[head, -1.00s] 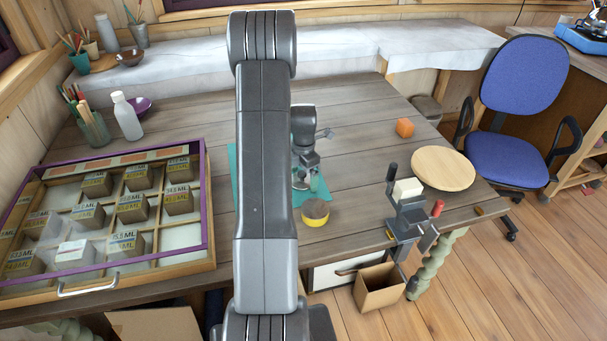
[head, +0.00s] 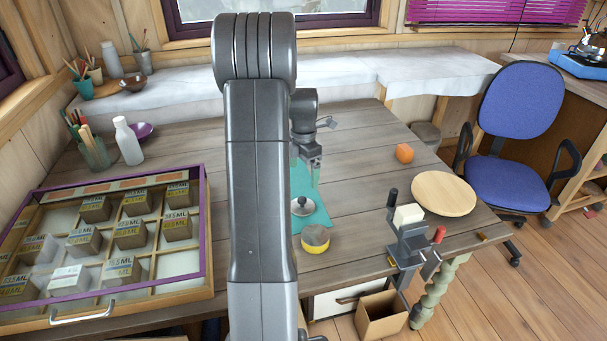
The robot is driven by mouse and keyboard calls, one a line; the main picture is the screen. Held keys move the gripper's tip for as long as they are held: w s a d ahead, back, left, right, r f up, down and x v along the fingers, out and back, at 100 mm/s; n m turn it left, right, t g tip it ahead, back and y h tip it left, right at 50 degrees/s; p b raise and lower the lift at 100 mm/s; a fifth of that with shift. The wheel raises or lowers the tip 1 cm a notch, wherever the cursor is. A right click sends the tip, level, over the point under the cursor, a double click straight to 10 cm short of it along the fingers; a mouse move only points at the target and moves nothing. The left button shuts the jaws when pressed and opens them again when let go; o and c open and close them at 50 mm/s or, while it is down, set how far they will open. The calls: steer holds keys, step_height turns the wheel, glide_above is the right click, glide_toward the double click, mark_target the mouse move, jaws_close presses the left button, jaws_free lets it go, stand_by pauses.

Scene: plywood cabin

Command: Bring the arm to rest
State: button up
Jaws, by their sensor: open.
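My gripper (head: 308,172) is in the head view just right of my upright arm, over the teal mat (head: 318,212). Its fingers point down, open, with nothing seen between them. Below it, apart from the fingertips, a small round metal piece with a knob (head: 302,206) stands on the mat. My arm hides the left part of the mat and some of the table behind it.
A yellow and grey round piece (head: 315,238) sits at the mat's front edge. A divided case (head: 205,225) of boxes fills the left. Table space right of the mat is clear.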

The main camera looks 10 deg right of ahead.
mark_target(304, 198)
steer(key=shift+f, duration=0.15)
step_height(304, 198, down, 12)
steer(key=shift+p, duration=0.5)
steer(key=shift+r, duration=1.75)
steer(key=shift+f, duration=0.1)
